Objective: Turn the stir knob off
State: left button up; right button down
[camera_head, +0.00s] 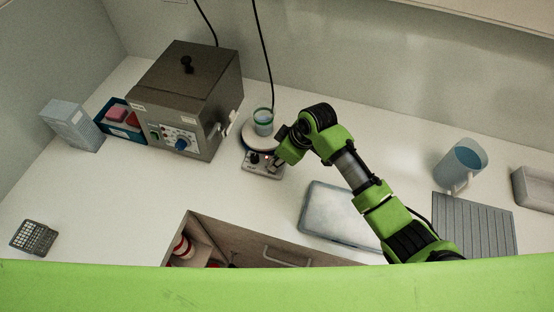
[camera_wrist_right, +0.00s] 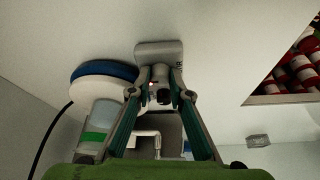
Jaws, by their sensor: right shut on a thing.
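The magnetic stirrer (camera_head: 250,167) stands on the counter with a round white top plate and a sloped front panel. A dark knob (camera_head: 254,158) shows at the panel's left; the panel's right part is hidden behind my right gripper (camera_head: 273,163). In the right wrist view, the fingertips of my right gripper (camera_wrist_right: 161,97) are shut on a dark stirrer knob (camera_wrist_right: 163,97) on the panel (camera_wrist_right: 158,48). A small red light shows near it. Which of the stirrer's knobs this is, I cannot tell for certain. My left gripper is not in view.
A beaker (camera_head: 263,123) with a green band stands on the stirrer plate. A grey heating box (camera_head: 190,85) stands to the left. A metal tray (camera_head: 338,215) and a jug (camera_head: 462,165) lie right. An open drawer (camera_head: 225,232) holds red-and-white jars in front.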

jog(key=n, duration=0.1)
jog(key=n+g+b, duration=0.1)
jog(key=n, duration=0.1)
jog(key=shift+w+d, duration=0.1)
jog(key=shift+w, duration=0.15)
jog(key=n+b, duration=0.1)
jog(key=n+g+b, duration=0.1)
jog(key=n, duration=0.1)
jog(key=shift+w+f+n+g+y, duration=0.15)
jog(key=shift+n+g+y, duration=0.15)
jog(key=n+g+b, duration=0.1)
jog(key=n+b, duration=0.3)
jog(key=n+g+h+b, duration=0.1)
jog(key=n+b, duration=0.3)
jog(key=b, duration=0.1)
jog(key=n+g+h+b, duration=0.1)
jog(key=n+b, duration=0.3)
jog(key=shift+w+a+g+b, duration=0.3)
jog(key=shift+w+a, duration=0.05)
jog(key=shift+a, duration=0.05)
jog(key=shift+a+n+h+b, duration=0.1)
jog(key=shift+n+h+b, duration=0.55)
jog(key=shift+n, duration=0.55)
jog(key=shift+r+n+h, duration=0.25)
jog(key=shift+n+h, duration=0.1)
jog(key=shift+n, duration=0.65)
jog(key=c, duration=1.9)
grip_release()
notch_tip(320, 180, up, 10)
jog(key=shift+b, duration=0.3)
